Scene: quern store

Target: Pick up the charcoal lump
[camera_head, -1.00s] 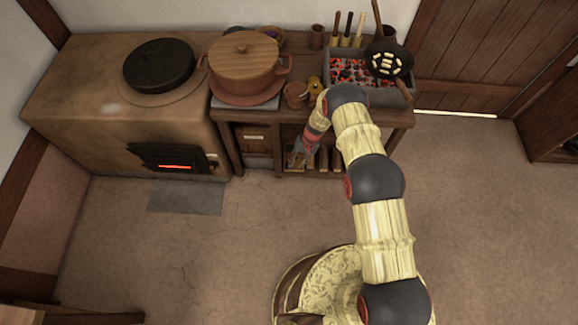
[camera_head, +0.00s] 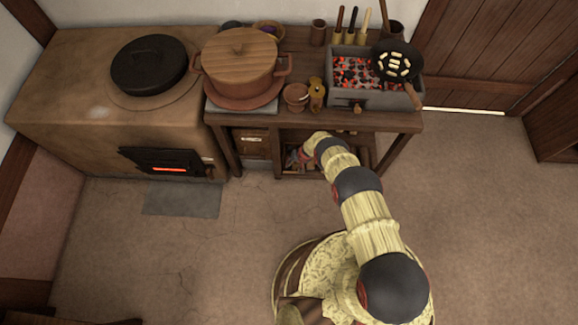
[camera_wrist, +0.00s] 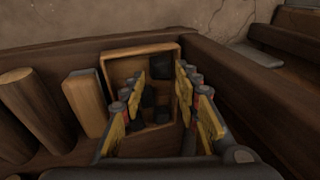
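In the wrist view, dark charcoal lumps lie in a small wooden box (camera_wrist: 137,52). One charcoal lump (camera_wrist: 161,68) sits near the box's far side, and other dark lumps (camera_wrist: 148,97) lie closer. My gripper (camera_wrist: 160,80) is open, its two yellow-padded fingers spread over the box with lumps seen between them. No lump is clearly held. In the head view, my gripper (camera_head: 296,158) reaches into the lower shelf under the table, and the lumps cannot be made out there.
Wooden billets (camera_wrist: 86,105) stand left of the box. A dark wooden beam (camera_wrist: 245,85) runs along its right. Above, the table (camera_head: 300,118) carries a lidded pot (camera_head: 240,62) and a grill with glowing coals (camera_head: 345,92).

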